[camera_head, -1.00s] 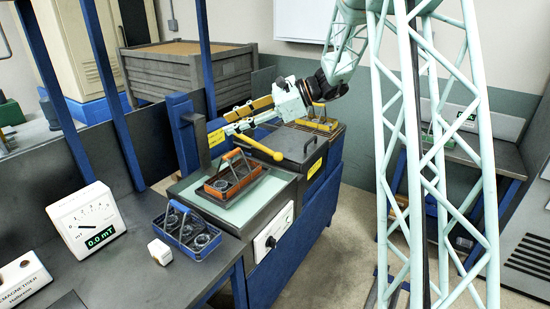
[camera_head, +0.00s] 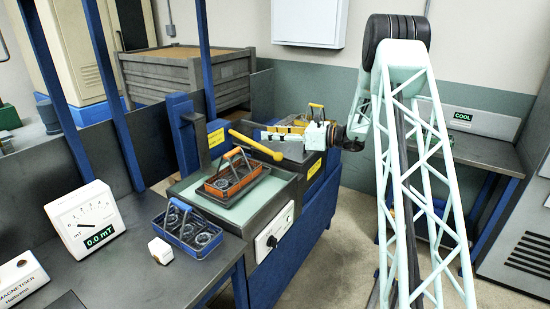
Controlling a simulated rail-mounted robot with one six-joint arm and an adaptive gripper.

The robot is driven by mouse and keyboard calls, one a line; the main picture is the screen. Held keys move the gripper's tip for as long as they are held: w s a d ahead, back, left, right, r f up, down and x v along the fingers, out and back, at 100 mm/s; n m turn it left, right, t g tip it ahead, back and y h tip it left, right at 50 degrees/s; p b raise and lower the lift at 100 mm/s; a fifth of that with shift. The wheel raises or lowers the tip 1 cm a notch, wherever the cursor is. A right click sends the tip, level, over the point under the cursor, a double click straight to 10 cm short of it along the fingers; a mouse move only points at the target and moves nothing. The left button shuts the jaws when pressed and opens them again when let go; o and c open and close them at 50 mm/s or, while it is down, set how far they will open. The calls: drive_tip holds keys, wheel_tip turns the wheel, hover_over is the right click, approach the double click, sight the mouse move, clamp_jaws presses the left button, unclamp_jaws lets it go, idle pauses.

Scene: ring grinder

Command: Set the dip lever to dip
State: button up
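The dip lever appears to be the yellow bar with a ball end (camera_head: 256,145). It slants down to the right from a grey post (camera_head: 196,140), above an orange basket (camera_head: 232,181) holding dark rings. The basket sits on a pale green plate (camera_head: 190,186). My gripper (camera_head: 262,131) comes in from the right, its pale fingers pointing left behind and beside the lever's ball end. The fingers look apart, with nothing seen between them. Whether a finger touches the lever cannot be told.
Another yellow-handled basket (camera_head: 295,121) stands behind my gripper. A COOL display (camera_head: 463,117) is at right.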

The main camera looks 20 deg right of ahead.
drive_tip(key=w+d+f+m+t+h+b, duration=0.1)
drive_tip(key=w+d+f+m+t, duration=0.1)
drive_tip(key=d+f, duration=0.5)
drive_tip(key=shift+d+f+m+t, duration=0.15)
drive_tip(key=shift+d+m+t, duration=0.35)
drive_tip(key=shift+d+m, duration=0.5)
drive_tip(key=shift+d+f, duration=0.1)
drive_tip(key=shift+d, duration=0.1)
drive_tip(key=b, duration=0.2)
approach(274, 154)
drive_tip(key=w, duration=0.1)
drive_tip(key=w+a, duration=0.1)
drive_tip(key=w, duration=0.1)
drive_tip(key=shift+a+f, duration=0.1)
drive_tip(key=shift+f, duration=0.1)
drive_tip(key=x, duration=0.5)
drive_tip(key=shift+f+b, duration=0.1)
drive_tip(key=shift+b, duration=0.25)
drive_tip(key=shift+x, duration=1.2)
drive_tip(key=c, duration=1)
